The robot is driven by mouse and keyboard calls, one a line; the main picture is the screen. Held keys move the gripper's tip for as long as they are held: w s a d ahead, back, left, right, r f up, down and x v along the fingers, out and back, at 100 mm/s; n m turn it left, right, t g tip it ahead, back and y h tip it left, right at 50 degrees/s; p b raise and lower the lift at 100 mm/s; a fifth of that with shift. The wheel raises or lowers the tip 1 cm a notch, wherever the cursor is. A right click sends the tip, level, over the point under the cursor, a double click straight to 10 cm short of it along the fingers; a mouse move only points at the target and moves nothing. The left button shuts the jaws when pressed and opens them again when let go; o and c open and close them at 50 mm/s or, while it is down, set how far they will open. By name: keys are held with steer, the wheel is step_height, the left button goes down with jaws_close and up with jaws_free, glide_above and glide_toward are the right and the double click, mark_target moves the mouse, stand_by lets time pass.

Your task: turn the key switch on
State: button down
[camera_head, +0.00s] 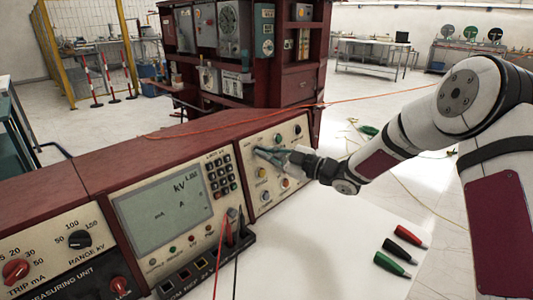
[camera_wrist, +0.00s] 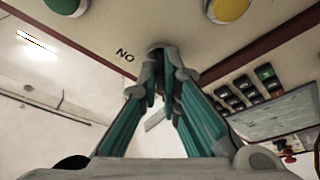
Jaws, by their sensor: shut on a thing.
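My gripper (camera_head: 264,153) reaches in from the right to the cream control panel (camera_head: 267,200) on the red console. Its fingertips touch or nearly touch the upper left of that panel. In the wrist view the teal-sided fingers of my gripper (camera_wrist: 163,66) converge and are shut on the key switch, beside the letters "NO" (camera_wrist: 125,55). The key switch is almost wholly hidden by the fingertips. I cannot tell which way the key points. A small pale piece (camera_wrist: 155,119) shows between the fingers; I cannot tell what it is.
Left of the panel are a keypad (camera_head: 222,175) and a grey display (camera_head: 160,213). Coloured buttons, including a yellow one (camera_wrist: 229,8) and a green one (camera_wrist: 66,4), sit near the fingers. Red and black leads stand at the front.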

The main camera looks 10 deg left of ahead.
steer(key=shift+s+a+m+t+h+p, duration=0.1)
steer(key=shift+m+t+h+p, duration=0.65)
steer(key=shift+m, duration=2.9)
steer(key=shift+s+m+t+h+p, duration=0.25)
steer(key=shift+m+t+h, duration=0.9)
steer(key=shift+m, duration=2.45)
steer(key=shift+a+m+t+h+p, duration=0.1)
steer(key=shift+m+t+h+p, duration=0.85)
steer(key=shift+m, duration=2.7)
steer(key=shift+f+m+t+y+b, duration=0.1)
steer(key=shift+m+t+y+b, duration=0.15)
steer(key=shift+m+b, duration=0.1)
steer(key=c, duration=1.8)
jaws_free()
steer(key=v, duration=1.2)
